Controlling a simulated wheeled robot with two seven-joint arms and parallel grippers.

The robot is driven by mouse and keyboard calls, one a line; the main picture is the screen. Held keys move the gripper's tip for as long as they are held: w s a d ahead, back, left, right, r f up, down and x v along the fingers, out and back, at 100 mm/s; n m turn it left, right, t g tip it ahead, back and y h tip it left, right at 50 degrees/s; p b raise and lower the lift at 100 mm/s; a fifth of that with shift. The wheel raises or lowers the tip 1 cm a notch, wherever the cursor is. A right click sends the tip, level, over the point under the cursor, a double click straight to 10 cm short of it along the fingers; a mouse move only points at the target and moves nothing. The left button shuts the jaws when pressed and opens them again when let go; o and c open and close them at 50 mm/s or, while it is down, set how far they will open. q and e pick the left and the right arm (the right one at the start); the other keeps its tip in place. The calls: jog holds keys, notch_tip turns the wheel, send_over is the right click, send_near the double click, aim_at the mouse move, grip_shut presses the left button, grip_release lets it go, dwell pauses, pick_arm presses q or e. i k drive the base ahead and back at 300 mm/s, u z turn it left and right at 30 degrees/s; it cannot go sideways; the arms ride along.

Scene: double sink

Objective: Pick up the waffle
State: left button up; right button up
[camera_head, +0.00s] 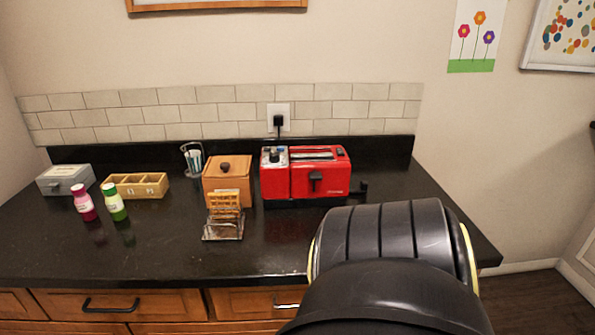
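A golden-brown, waffle-like piece (224,199) stands upright in a small clear rack (222,231) on the black counter. The rack is in front of a wooden box with a knob on its lid (228,170). A browner, flat piece shows lower in the rack, but it is too small to identify for sure. A large black arm link of mine comes in from the bottom right and covers the counter's front right part. Neither of my grippers shows in the head view.
A red toaster (318,176) stands right of the wooden box, plugged in at the wall. A pink bottle (84,203), a green bottle (114,203), a divided wooden tray (118,191) and a grey box (65,181) are at the left. The front left counter is clear.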

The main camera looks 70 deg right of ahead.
aim_at(221, 200)
jog(key=z, duration=2.15)
